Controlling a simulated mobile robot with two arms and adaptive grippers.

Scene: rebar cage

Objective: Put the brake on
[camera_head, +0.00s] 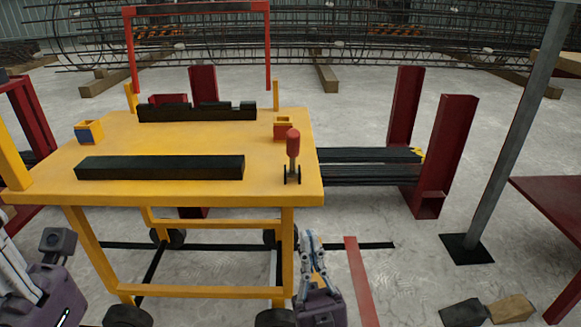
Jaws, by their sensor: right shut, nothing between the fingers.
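A brake lever with a red grip (293,143) stands upright at the right front corner of a yellow wheeled cart (268,187). Its dark foot sits on the cart top. My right gripper (310,240) is at the bottom centre, beside the cart's right front leg, below and apart from the lever. It is shut with nothing in it. My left gripper (12,262) is only partly in view at the left edge, left of the cart, and its fingertips are not clear.
Black blocks (160,167) and small bins (88,131) lie on the cart. A red frame (268,45) rises behind. Red posts (447,150) hold dark bars on the right. A grey pole (508,140) stands further right. Timber pieces lie at lower right.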

